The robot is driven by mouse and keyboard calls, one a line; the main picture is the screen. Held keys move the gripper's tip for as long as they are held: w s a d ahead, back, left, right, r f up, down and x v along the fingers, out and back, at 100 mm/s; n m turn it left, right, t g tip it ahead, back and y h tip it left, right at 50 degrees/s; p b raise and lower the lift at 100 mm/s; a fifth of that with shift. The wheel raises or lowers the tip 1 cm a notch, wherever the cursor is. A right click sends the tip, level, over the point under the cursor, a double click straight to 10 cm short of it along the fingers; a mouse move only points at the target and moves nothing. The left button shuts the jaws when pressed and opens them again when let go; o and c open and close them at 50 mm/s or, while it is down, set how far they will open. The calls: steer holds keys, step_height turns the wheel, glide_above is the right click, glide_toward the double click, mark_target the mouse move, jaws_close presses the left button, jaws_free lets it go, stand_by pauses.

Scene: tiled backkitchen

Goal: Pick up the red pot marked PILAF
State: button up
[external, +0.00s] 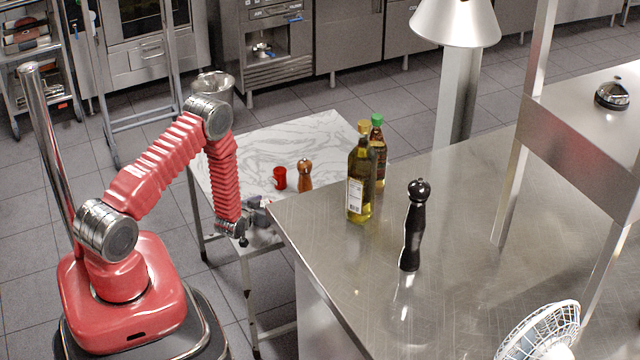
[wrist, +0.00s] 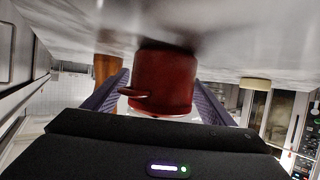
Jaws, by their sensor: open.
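The small red pot (external: 280,178) stands upright on the marble-topped table (external: 245,150). In the wrist view the red pot (wrist: 165,80) appears upside down, with a short handle-like part jutting left; no PILAF marking is readable. My gripper (external: 262,207) is low over the table's near edge, on the near side of the pot. In the wrist view my gripper (wrist: 165,98) is open, with one finger on each side of the pot in the picture. I cannot tell whether the fingers touch it or how far they reach around it.
A brown wooden mill (external: 305,175) stands close to the right of the pot; it also shows in the wrist view (wrist: 106,68). A steel counter (external: 460,230) lies right of my gripper, with oil bottles (external: 360,180) and a black mill (external: 413,225). The table's back is clear.

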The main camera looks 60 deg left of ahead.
steer(key=shift+c, duration=0.5)
steer(key=c, duration=1.3)
steer(key=shift+r, duration=0.1)
steer(key=shift+r, duration=4.95)
